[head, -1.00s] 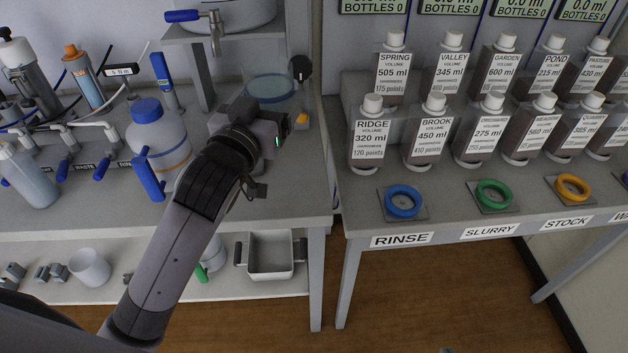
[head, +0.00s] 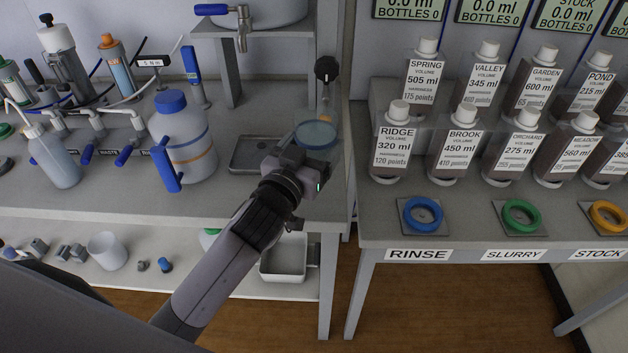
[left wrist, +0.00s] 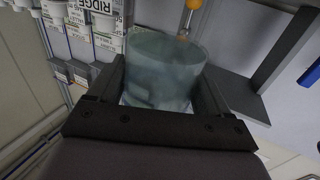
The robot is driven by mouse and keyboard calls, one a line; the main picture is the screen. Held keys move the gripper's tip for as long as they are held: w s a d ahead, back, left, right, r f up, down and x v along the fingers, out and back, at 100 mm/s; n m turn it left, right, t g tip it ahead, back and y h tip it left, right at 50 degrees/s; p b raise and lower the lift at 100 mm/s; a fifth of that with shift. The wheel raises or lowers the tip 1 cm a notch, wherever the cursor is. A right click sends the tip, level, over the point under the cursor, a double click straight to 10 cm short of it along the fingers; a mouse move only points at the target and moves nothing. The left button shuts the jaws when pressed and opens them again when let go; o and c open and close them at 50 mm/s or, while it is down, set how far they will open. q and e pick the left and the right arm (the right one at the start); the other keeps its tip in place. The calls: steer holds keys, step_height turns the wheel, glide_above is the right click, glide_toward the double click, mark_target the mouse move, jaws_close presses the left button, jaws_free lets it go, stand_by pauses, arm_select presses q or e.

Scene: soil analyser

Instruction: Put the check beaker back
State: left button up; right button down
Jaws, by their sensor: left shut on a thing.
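The check beaker is a clear, bluish round vessel (head: 317,134) near the right end of the left bench. My left gripper (head: 308,160) is shut on it from the near side. The left wrist view shows the beaker (left wrist: 165,65) between the two dark fingers, with pale blue contents. It looks roughly upright. I cannot tell whether its base touches the bench. A shallow grey tray (head: 240,166) lies on the bench just left of the gripper. My right gripper is not in view.
A stalk with a black knob (head: 327,69) and orange lower part stands behind the beaker. A large blue-capped jug (head: 187,140) stands left of the tray. Labelled bottles (head: 391,150) fill the right bench, behind coloured rings (head: 423,213). A gap separates the benches.

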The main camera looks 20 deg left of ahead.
arm_select(q)
step_height(320, 180, down, 4)
steer(key=shift+b, duration=0.35)
steer(key=shift+f+b, duration=0.6)
steer(key=shift+f, duration=1.45)
steer(key=shift+f, duration=0.15)
steer(key=o, duration=1.2)
steer(key=shift+s, duration=0.1)
steer(key=s, duration=0.4)
steer(key=s+a, duration=0.1)
steer(key=s, duration=0.6)
steer(key=shift+s+a+b, duration=0.15)
steer(key=shift+s+b, duration=0.2)
